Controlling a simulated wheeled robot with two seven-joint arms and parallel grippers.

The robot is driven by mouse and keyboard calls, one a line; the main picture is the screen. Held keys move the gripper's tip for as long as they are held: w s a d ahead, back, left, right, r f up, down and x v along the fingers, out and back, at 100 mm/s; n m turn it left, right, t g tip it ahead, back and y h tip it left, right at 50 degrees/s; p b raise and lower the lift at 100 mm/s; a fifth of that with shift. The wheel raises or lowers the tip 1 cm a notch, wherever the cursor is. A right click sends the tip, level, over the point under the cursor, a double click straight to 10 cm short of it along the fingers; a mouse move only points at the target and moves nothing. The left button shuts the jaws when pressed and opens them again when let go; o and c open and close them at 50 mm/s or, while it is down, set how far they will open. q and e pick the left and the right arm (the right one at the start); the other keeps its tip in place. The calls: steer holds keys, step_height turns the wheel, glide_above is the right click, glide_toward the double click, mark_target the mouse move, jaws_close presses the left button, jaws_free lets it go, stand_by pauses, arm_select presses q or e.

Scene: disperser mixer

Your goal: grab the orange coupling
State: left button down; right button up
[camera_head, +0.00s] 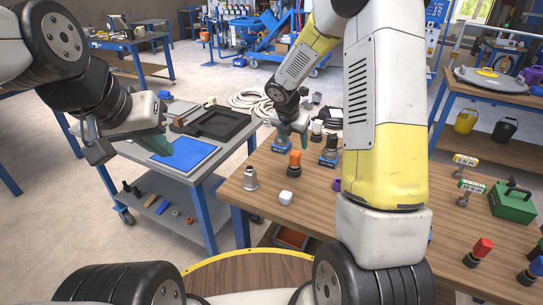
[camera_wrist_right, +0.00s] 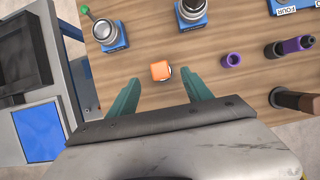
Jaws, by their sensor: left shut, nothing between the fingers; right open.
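The orange coupling (camera_head: 295,158) stands upright on the wooden table in the head view, its lower part dark. In the right wrist view its orange top (camera_wrist_right: 160,70) lies just beyond and between the fingertips. My right gripper (camera_head: 294,137) is open above the coupling, with its fingers pointing down. In the right wrist view the green fingers of the right gripper (camera_wrist_right: 161,88) are spread wide, with nothing between them touching. My left gripper (camera_head: 181,154) is shut and empty over the grey cart at the left.
Metal parts on blue bases (camera_wrist_right: 193,10) stand close behind the coupling. A silver fitting (camera_head: 250,179) and a white cube (camera_head: 286,197) stand nearer. A purple ring (camera_wrist_right: 231,60) lies to the right. A cart (camera_head: 205,165) holds a black tray (camera_head: 215,122).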

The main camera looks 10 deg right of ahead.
mark_target(295, 153)
steer(key=x, duration=0.8)
steer(key=shift+s+a+f, duration=0.15)
steer(key=shift+f, duration=0.05)
steer(key=shift+r, duration=0.1)
jaws_close()
